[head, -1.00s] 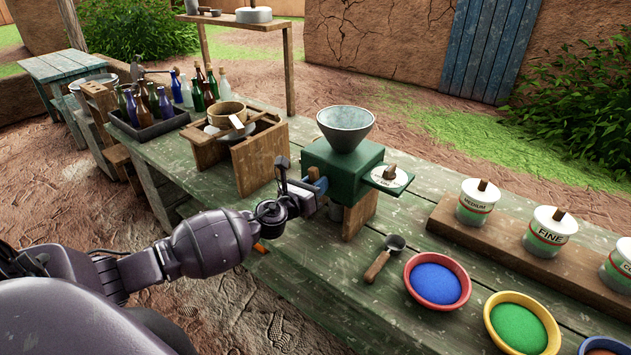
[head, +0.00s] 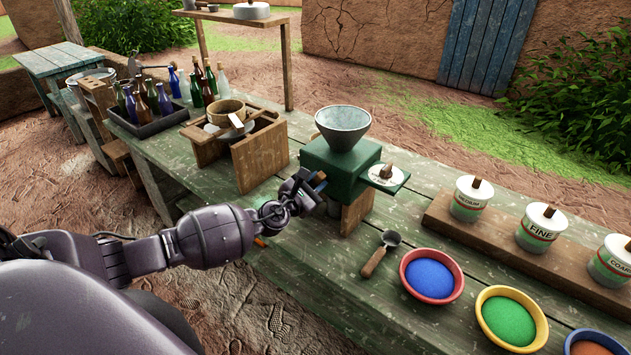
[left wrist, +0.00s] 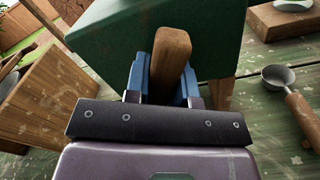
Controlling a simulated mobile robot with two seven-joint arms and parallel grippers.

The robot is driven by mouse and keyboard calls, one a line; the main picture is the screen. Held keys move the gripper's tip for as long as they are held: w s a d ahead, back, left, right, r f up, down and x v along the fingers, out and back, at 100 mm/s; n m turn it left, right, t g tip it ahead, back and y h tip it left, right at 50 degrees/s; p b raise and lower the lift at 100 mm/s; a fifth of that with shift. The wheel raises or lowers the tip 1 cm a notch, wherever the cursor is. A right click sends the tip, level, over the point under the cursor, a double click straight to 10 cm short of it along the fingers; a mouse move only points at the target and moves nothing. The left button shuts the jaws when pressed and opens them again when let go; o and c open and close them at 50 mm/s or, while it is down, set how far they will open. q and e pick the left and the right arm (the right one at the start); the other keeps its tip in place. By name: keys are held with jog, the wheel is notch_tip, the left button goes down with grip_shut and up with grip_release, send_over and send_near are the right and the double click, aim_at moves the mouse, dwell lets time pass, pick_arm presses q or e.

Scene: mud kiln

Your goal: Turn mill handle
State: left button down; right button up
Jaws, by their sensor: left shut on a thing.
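The green mill (head: 335,172) with a grey metal hopper (head: 343,127) on top stands on the green plank table. My left gripper (head: 318,182) is at the mill's near left side. In the left wrist view its blue fingers (left wrist: 164,82) are shut around the wooden mill handle (left wrist: 174,55), close against the green housing (left wrist: 115,35). The handle is mostly hidden by the gripper in the head view. A white disc (head: 384,175) with a small wooden knob sits on the mill's right side. My right gripper is not in view.
A metal scoop (head: 380,254) and bowls of blue (head: 432,276), green (head: 511,318) and orange powder lie right of the mill. Labelled canisters (head: 541,228) stand on a board behind. A wooden box stand (head: 260,157) and a bottle tray (head: 150,122) are to the left.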

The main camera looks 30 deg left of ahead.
pick_arm(q)
jog(key=c, duration=1)
grip_release()
jog(key=shift+o, duration=0.2)
jog(key=s, duration=1)
jog(key=shift+s+a, duration=0.4)
jog(key=shift+a, duration=0.05)
